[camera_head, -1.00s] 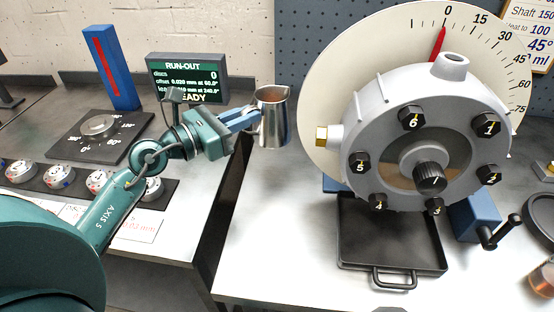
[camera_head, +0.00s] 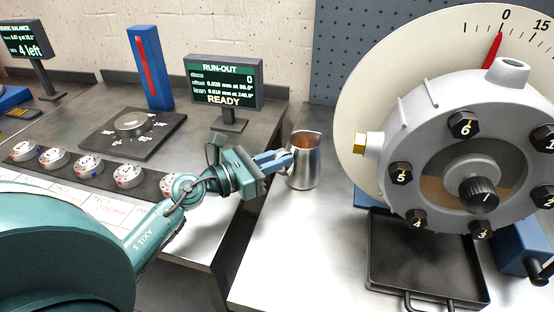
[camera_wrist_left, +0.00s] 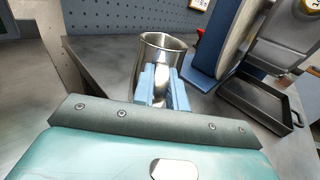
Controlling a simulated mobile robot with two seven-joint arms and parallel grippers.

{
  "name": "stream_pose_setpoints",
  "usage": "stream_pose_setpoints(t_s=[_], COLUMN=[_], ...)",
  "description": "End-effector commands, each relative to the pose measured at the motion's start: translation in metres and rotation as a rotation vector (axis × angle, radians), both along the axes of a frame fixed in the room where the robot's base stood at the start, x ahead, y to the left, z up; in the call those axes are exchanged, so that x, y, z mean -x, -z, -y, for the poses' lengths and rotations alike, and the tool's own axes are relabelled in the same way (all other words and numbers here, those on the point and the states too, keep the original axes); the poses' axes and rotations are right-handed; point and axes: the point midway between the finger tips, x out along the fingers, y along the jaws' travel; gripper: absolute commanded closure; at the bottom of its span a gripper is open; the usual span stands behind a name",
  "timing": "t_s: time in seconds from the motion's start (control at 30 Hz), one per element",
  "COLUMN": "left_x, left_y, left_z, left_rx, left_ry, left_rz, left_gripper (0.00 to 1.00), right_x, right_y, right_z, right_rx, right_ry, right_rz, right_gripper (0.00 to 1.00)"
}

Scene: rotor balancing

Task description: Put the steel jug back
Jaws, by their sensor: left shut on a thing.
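The steel jug (camera_head: 305,162) is upright near the left edge of the right-hand bench, left of the big rotor. It has a brownish content visible at its mouth. My left gripper (camera_head: 284,160) is shut on the jug from its left side, with blue fingers at the handle side. In the left wrist view the jug (camera_wrist_left: 160,58) stands just beyond the blue fingers (camera_wrist_left: 162,88), which hide its lower part. I cannot tell whether the jug's base touches the bench. My right gripper is not in view.
The rotor housing (camera_head: 440,130) with numbered knobs stands right of the jug, before a white dial (camera_head: 375,75). A black tray (camera_head: 385,270) lies below it. The run-out screen (camera_head: 223,82) stands behind left. A gap separates the two benches. The bench front left of the tray is clear.

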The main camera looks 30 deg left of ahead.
Motion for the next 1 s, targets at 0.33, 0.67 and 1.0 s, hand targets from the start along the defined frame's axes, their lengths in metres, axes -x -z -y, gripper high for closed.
stream_pose_setpoints(t_s=[0.33, 0.67, 1.0], left_x=[0.0, 0.0, 0.047], left_y=[0.002, -0.001, 0.005], left_z=[0.0, 0.0, -0.028], left_rx=[0.0, 0.0, -0.002], left_ry=[0.0, 0.0, -0.001], left_rz=[0.0, 0.0, -0.005], left_gripper=[0.68, 0.64, 0.64], right_x=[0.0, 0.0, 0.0], right_y=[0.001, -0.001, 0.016], right_z=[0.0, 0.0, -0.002], right_rx=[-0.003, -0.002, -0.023], right_ry=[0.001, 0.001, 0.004], right_rz=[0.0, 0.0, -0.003], right_gripper=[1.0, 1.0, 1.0])
